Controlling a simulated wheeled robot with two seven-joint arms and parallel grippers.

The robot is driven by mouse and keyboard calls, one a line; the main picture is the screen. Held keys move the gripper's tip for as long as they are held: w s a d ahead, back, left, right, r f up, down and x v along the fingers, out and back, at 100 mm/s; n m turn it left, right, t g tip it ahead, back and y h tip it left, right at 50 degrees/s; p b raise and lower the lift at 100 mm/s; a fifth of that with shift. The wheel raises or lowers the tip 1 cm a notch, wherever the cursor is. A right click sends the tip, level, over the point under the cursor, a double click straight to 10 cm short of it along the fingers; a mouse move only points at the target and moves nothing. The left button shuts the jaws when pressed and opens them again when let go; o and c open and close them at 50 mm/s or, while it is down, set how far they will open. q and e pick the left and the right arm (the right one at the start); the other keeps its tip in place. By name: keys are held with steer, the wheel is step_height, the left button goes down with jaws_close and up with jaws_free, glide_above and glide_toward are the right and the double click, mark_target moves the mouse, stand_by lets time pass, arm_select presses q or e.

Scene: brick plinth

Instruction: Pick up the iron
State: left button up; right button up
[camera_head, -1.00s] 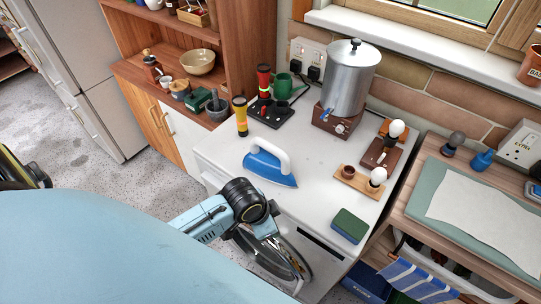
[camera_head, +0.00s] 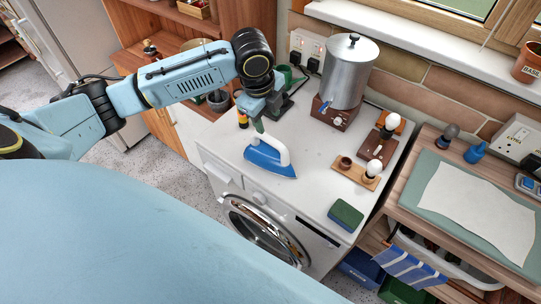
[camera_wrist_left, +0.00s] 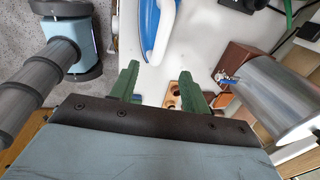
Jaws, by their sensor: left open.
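The iron (camera_head: 268,160) has a blue body and a white handle. It stands on the white top of the washing machine (camera_head: 225,150), toward its left side. My left gripper (camera_head: 259,126) is over the back left of the iron, close to its handle; I cannot tell whether they touch. In the left wrist view, the green fingers of my left gripper (camera_wrist_left: 160,88) are spread apart with nothing between them. The iron (camera_wrist_left: 148,28) shows at the top of that view, beyond the fingertips and cut off by the edge. My right gripper is not in view.
A metal urn (camera_head: 349,75) stands at the back of the top. A wooden lamp holder (camera_head: 352,174) and a green and blue sponge (camera_head: 346,214) are to the right of the iron. The surface in front of the iron is clear.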

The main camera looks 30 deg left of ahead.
mark_target(269, 137)
arm_select(q)
steer(key=x, duration=0.5)
steer(key=a+x, duration=0.1)
steer(key=x, duration=0.1)
steer(key=shift+w+f, duration=0.2)
steer(key=shift+f, duration=0.2)
steer(key=x, duration=0.5)
steer(key=shift+a+f, duration=0.1)
steer(key=shift+a, duration=0.2)
steer(key=shift+s, duration=0.1)
steer(key=shift+c, duration=0.2)
jaws_close()
stand_by(0.3)
steer(key=shift+r, duration=0.2)
